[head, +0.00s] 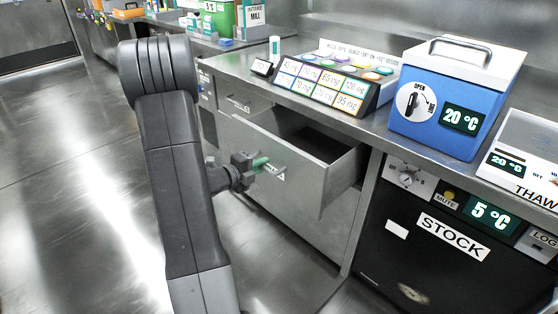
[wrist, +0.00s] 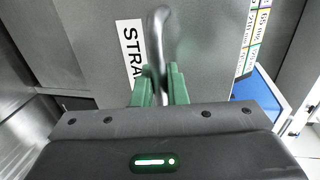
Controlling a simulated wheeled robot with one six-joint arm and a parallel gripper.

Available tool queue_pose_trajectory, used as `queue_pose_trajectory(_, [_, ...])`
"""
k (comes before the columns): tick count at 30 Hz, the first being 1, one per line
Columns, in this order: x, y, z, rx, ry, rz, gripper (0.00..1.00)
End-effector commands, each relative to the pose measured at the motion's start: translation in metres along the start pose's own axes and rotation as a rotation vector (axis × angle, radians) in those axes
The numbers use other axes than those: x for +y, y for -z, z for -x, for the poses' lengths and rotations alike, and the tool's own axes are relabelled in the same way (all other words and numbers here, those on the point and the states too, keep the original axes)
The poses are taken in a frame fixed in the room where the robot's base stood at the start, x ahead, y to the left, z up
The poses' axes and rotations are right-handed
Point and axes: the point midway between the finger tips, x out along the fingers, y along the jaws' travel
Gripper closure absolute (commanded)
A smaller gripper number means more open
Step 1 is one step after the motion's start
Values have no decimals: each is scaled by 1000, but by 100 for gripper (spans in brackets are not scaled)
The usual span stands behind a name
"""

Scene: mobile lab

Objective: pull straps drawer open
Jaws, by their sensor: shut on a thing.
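The straps drawer (head: 290,185) is a steel drawer under the counter in the head view, standing well out from the cabinet with its inside showing. Its front (wrist: 85,45) fills much of the wrist view, with a white label reading "STRA" (wrist: 132,55), the rest hidden. My gripper (head: 262,163) is at the drawer front, and its green fingers also show in the wrist view (wrist: 160,88). They are shut on the bar handle (wrist: 158,40). What I see of the drawer's inside looks empty; the rest is hidden.
A steel counter (head: 345,117) above the drawer carries a rack of colored labelled tubs (head: 325,80) and a blue 20 °C box (head: 440,105). A black STOCK unit (head: 440,255) stands right of the drawer. The floor (head: 80,170) at left is clear.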

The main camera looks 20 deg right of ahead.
Motion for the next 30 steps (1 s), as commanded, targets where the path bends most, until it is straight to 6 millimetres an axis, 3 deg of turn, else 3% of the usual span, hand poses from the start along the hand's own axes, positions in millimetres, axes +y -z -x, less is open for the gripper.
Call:
queue_pose_trajectory(1, [7, -2, 17, -8, -2, 2, 100])
queue_pose_trajectory(6, [15, -1, 58, -6, -2, 1, 100])
queue_pose_trajectory(12, [20, -1, 89, -3, -2, 1, 100])
queue_pose_trajectory(18, [22, 0, 101, -1, -2, 1, 100])
queue_pose_trajectory(29, [22, 0, 102, 1, -2, 0, 100])
queue_pose_trajectory(30, [22, 0, 102, 1, -2, 0, 84])
